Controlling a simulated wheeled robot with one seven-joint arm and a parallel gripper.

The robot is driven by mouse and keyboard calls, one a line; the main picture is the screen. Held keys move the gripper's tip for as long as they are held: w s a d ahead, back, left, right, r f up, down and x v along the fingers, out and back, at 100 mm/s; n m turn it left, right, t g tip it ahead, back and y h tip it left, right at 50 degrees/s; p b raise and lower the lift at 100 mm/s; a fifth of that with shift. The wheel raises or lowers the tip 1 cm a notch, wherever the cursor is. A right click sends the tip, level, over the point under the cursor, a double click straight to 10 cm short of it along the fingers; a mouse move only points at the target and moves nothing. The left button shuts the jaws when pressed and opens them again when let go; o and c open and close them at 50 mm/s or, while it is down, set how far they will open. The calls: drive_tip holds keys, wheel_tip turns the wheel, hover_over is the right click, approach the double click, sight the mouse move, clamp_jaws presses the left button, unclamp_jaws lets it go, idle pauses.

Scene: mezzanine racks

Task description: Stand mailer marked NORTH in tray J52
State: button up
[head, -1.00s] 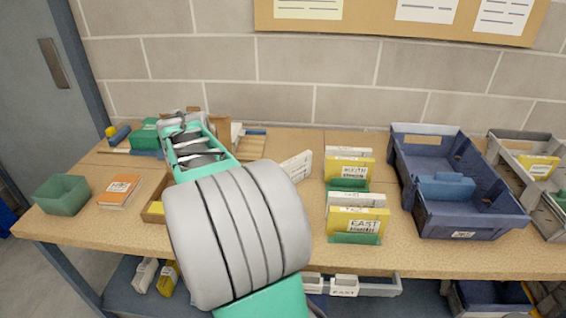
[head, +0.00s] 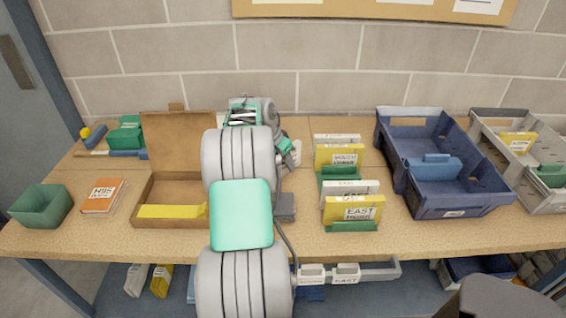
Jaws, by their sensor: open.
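My arm reaches over the table, and its far end bends down to the right. My gripper (head: 288,150) is small and mostly hidden by my arm; it is open, beside a pale card-like piece that I cannot make out well. A yellow mailer marked EAST (head: 354,208) stands in the front green holder. Another yellow mailer (head: 338,156) stands behind it, its label too blurred to read surely. White mailers (head: 337,139) stand behind the yellow ones. The blue tray (head: 452,197) has an unreadable label on its front; I cannot tell whether it is J52.
A blue divider (head: 435,168) stands inside the blue tray. A grey tray (head: 487,124) with a yellow mailer is far right. An open cardboard box (head: 141,200), an orange book (head: 103,196) and a green bin (head: 41,206) are left. A dark grey block (head: 285,207) sits by my arm.

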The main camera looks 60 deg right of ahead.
drive_tip(key=shift+r, duration=0.1)
drive_tip(key=shift+c, duration=0.5)
clamp_jaws()
